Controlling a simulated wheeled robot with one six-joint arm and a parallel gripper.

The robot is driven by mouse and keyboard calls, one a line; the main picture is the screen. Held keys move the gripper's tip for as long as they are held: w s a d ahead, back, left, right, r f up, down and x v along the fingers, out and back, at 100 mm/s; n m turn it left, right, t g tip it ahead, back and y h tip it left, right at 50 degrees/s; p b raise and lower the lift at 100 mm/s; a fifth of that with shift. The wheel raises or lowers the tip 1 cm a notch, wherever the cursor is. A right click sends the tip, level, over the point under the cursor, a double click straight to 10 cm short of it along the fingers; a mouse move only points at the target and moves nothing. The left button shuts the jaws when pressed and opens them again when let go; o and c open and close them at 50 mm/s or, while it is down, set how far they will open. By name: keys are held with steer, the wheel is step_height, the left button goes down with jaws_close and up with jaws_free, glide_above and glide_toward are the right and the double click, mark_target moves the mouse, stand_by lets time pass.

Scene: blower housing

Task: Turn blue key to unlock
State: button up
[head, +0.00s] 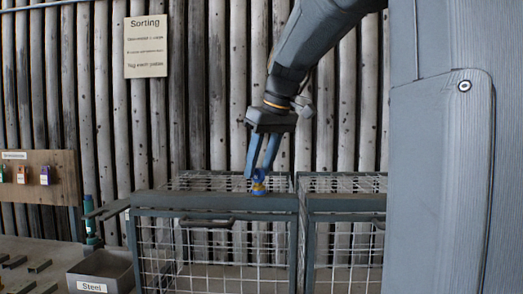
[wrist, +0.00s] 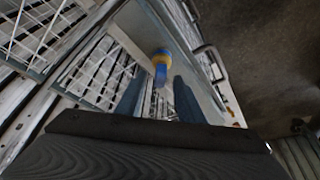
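A blue key (head: 260,174) stands at a yellow lock part (head: 258,186) on the top rail of the left wire cage (head: 170,200). The key (wrist: 160,74) and the yellow part (wrist: 162,54) also show in the wrist view, ahead of and between my fingers. My gripper (head: 258,174) points down over the rail, its fingers at the key's height in the head view. In the wrist view my gripper (wrist: 158,88) has a clear gap between its fingers, with no visible contact on the key. How deep the key sits is too small to tell.
A second wire cage (head: 345,185) stands at the right. A steel-labelled bin (head: 100,272) is at lower left. A wooden board (head: 40,178) holds several coloured padlocks. The cage handle (wrist: 210,58) lies near the key. A sorting sign (head: 146,46) hangs on the log wall.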

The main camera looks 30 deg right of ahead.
steer(key=shift+w+f, duration=0.2)
steer(key=shift+f, duration=0.4)
jaws_close()
stand_by(0.3)
